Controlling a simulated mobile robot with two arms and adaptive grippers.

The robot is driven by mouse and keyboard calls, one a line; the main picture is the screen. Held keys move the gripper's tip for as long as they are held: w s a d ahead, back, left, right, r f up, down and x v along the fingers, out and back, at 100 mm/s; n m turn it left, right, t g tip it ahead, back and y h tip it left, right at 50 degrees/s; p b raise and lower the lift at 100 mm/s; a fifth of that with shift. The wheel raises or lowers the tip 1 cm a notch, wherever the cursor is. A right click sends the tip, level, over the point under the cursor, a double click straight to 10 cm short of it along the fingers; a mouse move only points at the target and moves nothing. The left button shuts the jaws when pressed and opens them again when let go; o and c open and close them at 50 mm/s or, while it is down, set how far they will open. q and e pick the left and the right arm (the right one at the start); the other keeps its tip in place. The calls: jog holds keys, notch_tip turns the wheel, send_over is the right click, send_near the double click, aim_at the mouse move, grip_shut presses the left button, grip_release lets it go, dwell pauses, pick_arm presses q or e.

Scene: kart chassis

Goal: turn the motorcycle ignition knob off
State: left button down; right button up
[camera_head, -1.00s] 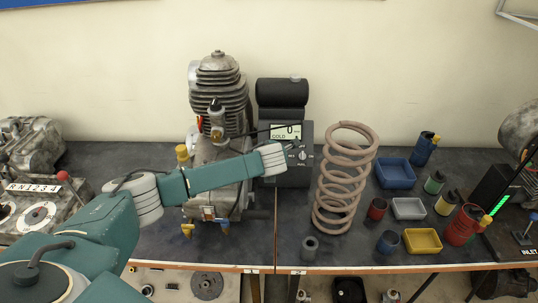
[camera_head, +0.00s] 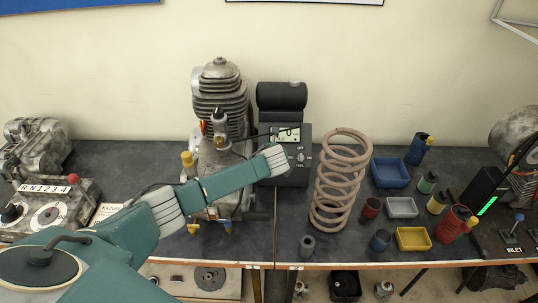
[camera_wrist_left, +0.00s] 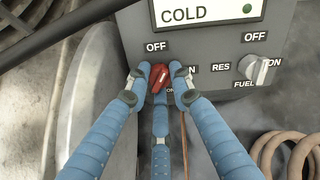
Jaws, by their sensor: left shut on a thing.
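The ignition knob (camera_wrist_left: 159,75) is small and red with a pale line, on the front of a dark grey control box (camera_wrist_left: 205,50). An OFF label is above it, and ON labels are to its right and below. My left gripper (camera_wrist_left: 160,84) has its blue fingers closed around the knob from both sides and below. The knob's pale line slants slightly from upright, its top leaning right. In the head view, the control box (camera_head: 300,172) stands behind my left wrist, which hides the red knob and the fingers. My right gripper is in neither current view.
A silver fuel knob (camera_wrist_left: 260,69) sits right of the red knob, below the COLD display (camera_wrist_left: 205,10). An engine (camera_head: 221,105) stands left of the box and a large coil spring (camera_head: 341,180) right of it. Small bins and cans fill the right bench.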

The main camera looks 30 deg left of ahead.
pick_arm(q)
jog(key=shift+s+d+f+n+g+p, duration=0.15)
jog(key=shift+n+p, duration=0.3)
jog(key=shift+n, duration=1.15)
jog(key=shift+d+f+n+g+p, duration=0.15)
jog(key=shift+n+p, duration=0.25)
jog(key=shift+n, duration=1.2)
jog(key=c, duration=1.8)
grip_release()
jog(key=shift+r, duration=0.15)
